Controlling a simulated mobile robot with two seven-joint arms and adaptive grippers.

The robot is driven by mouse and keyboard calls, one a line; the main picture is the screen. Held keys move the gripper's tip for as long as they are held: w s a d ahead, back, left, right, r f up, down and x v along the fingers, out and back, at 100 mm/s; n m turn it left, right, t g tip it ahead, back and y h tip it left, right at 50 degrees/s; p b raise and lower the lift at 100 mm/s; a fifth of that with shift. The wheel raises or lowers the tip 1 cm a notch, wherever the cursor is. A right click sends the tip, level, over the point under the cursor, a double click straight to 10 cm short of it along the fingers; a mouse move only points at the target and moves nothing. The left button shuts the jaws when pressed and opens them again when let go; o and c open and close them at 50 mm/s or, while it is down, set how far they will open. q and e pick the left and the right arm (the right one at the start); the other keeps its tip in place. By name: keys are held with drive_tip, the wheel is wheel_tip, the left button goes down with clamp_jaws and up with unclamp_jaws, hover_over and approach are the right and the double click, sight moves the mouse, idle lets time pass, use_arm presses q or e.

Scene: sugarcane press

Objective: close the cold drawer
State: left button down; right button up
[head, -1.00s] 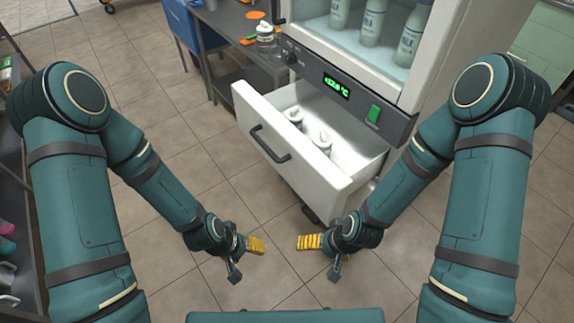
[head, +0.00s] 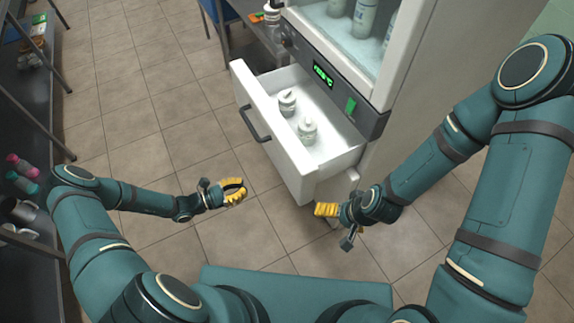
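The cold drawer (head: 290,160) is a white drawer pulled out of the fridge cabinet, with a dark bar handle (head: 253,124) on its front.
The fridge cabinet (head: 405,75) stands above the drawer, with a green display (head: 323,76) and bottles behind glass. A metal table (head: 258,30) is to its left. A dark shelf (head: 30,150) with cups and bottles is at far left. Tiled floor (head: 150,120) between is clear.

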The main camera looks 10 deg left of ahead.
sight(281, 166)
use_arm(q)
drive_tip(key=shift+n+t, duration=0.5)
drive_tip(key=shift+t, duration=0.1)
drive_tip(key=x, duration=0.9)
drive_tip(key=w+x, duration=0.1)
drive_tip(key=x, duration=0.3)
drive_tip(key=shift+w+a+r, duration=0.1)
drive_tip(key=shift+w+a, duration=0.1)
use_arm(e)
drive_tip(key=shift+d, duration=0.1)
use_arm(q)
drive_tip(key=shift+d, duration=0.1)
use_arm(e)
drive_tip(key=shift+d, duration=0.1)
